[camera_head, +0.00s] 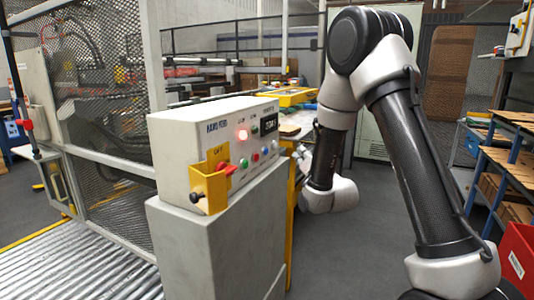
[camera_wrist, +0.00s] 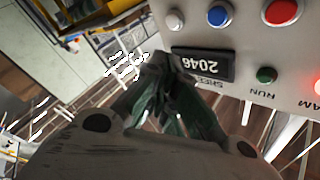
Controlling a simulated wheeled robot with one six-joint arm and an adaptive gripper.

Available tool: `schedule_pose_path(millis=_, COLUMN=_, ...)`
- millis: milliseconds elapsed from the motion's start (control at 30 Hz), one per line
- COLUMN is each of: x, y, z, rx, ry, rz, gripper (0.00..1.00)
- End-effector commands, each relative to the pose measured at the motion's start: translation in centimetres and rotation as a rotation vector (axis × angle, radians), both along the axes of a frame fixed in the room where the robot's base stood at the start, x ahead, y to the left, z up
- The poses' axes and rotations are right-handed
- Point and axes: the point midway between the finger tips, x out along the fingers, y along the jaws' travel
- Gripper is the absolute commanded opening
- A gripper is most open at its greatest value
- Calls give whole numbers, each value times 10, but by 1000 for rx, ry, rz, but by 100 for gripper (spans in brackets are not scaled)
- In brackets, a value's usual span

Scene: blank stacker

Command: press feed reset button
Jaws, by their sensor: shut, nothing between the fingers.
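The light grey control box (camera_head: 200,140) stands on a grey pedestal, its face turned right. In the wrist view its face (camera_wrist: 245,45) appears upside down, with a blue button (camera_wrist: 219,16), a white button (camera_wrist: 174,20), a red button (camera_wrist: 282,10) and a dark display (camera_wrist: 203,66) reading 2046. I cannot read which button is feed reset. The blue button also shows in the head view (camera_head: 265,151). My gripper (camera_wrist: 168,68) is shut and empty, its tips beside the display's left end and below the white button in the wrist view. I cannot tell whether it touches the box.
A red lamp (camera_head: 242,135) glows on the box. A yellow housing (camera_head: 208,187) with a red lever juts from its near corner. A mesh fence (camera_head: 110,100) stands left, above a roller conveyor (camera_head: 85,275). A red bin (camera_head: 517,258) and shelving stand right. Grey floor lies between.

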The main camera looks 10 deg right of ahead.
Motion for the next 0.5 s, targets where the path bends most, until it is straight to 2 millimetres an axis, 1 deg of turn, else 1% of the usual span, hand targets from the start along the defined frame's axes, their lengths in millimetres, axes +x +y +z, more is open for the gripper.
schedule_pose_path(millis=500, x=38, y=54, z=0, rx=0, ry=1, rz=2, gripper=0)
